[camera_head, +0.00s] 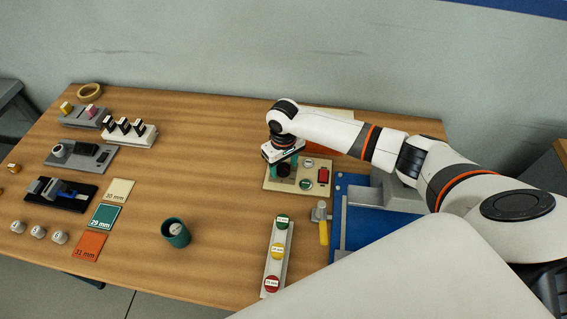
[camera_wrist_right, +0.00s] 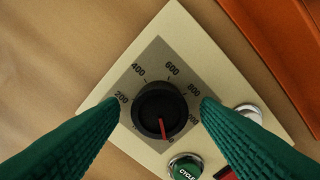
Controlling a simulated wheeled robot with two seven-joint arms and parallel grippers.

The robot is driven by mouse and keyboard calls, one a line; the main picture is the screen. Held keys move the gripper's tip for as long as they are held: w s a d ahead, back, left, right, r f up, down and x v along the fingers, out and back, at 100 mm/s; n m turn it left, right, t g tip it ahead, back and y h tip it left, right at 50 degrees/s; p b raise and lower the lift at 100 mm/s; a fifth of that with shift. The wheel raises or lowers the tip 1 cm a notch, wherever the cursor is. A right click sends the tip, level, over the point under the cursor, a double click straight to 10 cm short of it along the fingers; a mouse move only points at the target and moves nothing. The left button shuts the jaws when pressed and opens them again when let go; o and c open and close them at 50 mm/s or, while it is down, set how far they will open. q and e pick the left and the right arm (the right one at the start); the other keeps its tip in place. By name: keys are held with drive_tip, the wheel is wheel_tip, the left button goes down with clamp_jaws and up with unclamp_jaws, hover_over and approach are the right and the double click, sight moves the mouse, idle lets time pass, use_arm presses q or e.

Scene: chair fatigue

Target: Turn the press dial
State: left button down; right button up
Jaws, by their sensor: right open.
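The press dial (camera_wrist_right: 160,110) is a black round knob with a red pointer line, on a grey scale plate marked 200, 400, 600, 800 and a mark partly hidden by a finger. Its pointer faces the bottom of the right wrist view. My right gripper (camera_wrist_right: 160,104) is open, its two green fingers on either side of the knob; I cannot tell whether they touch it. In the head view my right gripper (camera_head: 282,168) hangs over the cream control panel (camera_head: 270,184). My left gripper is not in view.
A blue tray (camera_head: 352,228) and yellow-handled tool (camera_head: 323,232) lie nearby.

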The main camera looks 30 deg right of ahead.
drive_tip(key=c, duration=1)
drive_tip(key=shift+r+n+p, duration=0.2)
drive_tip(key=shift+n+p, duration=0.5)
drive_tip(key=shift+p, duration=0.05)
drive_tip(key=shift+n+p, duration=0.8)
drive_tip(key=shift+n, duration=0.3)
drive_tip(key=n+p, duration=0.1)
drive_tip(key=n, duration=0.1)
drive_tip(key=shift+n, duration=0.3)
drive_tip(key=shift+w+f+n+p, duration=0.1)
drive_tip(key=shift+n+p, duration=0.4)
drive_tip(key=shift+n, duration=1.3)
drive_tip(key=o, duration=1)
